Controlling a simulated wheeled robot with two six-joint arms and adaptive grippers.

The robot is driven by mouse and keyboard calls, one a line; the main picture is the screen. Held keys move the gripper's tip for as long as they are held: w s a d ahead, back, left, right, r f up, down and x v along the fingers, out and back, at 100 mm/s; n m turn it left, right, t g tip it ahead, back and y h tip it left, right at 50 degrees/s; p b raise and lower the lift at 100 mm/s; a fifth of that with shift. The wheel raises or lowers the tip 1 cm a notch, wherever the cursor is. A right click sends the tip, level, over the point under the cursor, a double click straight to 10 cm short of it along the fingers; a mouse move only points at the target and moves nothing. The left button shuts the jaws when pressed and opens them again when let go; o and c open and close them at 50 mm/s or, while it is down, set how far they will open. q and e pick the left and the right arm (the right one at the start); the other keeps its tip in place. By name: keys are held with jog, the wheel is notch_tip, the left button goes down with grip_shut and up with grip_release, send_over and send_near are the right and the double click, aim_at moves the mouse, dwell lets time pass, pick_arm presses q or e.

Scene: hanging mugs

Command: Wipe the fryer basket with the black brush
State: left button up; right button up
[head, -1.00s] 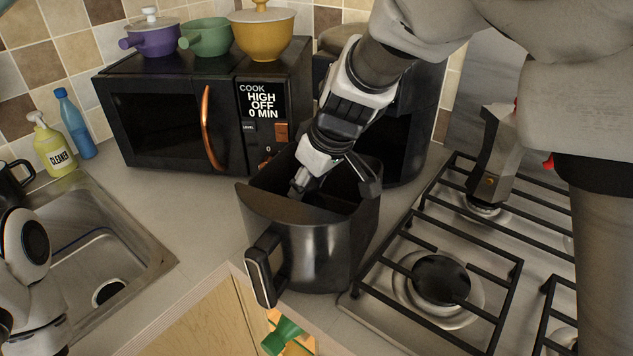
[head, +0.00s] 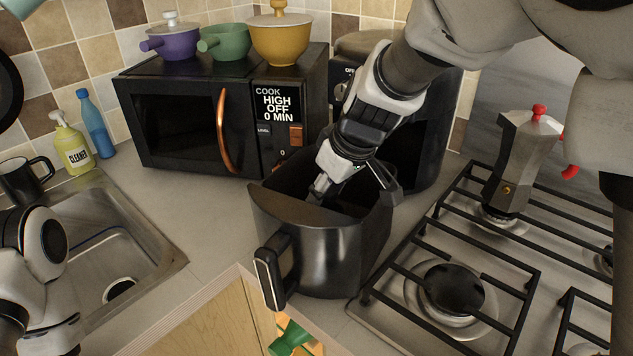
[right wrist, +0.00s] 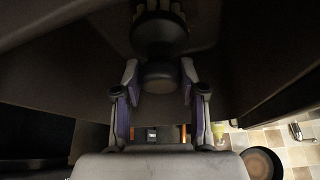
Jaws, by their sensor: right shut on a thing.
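The fryer basket (head: 330,258) is a dark grey bin with a handle at its front left, standing on the counter in the head view. My right gripper (head: 345,185) reaches down into it from above, with its fingertips partly hidden by the rim. In the right wrist view, my right gripper (right wrist: 160,74) is shut on the black brush (right wrist: 160,35). The brush's pale bristles show at the top edge, close to the dark basket wall; I cannot tell whether they touch. Links of my left arm show at the left edge, but its gripper does not.
A black microwave (head: 195,125) stands behind the basket, carrying several pots. The fryer body (head: 425,140) is behind my right arm. A hob (head: 400,325) with a moka pot (head: 520,165) lies to the right, a sink (head: 130,245) to the left. Counter left of the basket is clear.

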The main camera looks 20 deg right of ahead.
pick_arm(q)
jog(key=shift+f, duration=0.4)
pick_arm(e)
jog(key=shift+f, duration=0.25)
jog(key=shift+s+d+b, duration=0.35)
jog(key=shift+s+d, duration=0.65)
jog(key=shift+s, duration=0.1)
pick_arm(q)
jog(key=shift+f, duration=0.25)
pick_arm(e)
jog(key=shift+s+d+f, duration=0.1)
jog(key=shift+d, duration=0.05)
pick_arm(q)
jog(key=shift+r, duration=0.1)
pick_arm(e)
jog(key=shift+s+d+f, duration=0.2)
jog(key=shift+s+d, duration=0.8)
jog(key=shift+w+r+p, duration=0.1)
jog(key=shift+r+p, duration=0.6)
jog(key=shift+p, duration=0.1)
pick_arm(q)
jog(key=shift+r, duration=0.55)
pick_arm(e)
jog(key=shift+w+a+r, duration=0.1)
pick_arm(q)
jog(key=shift+w+a+r, duration=0.1)
pick_arm(e)
jog(key=shift+r, duration=0.1)
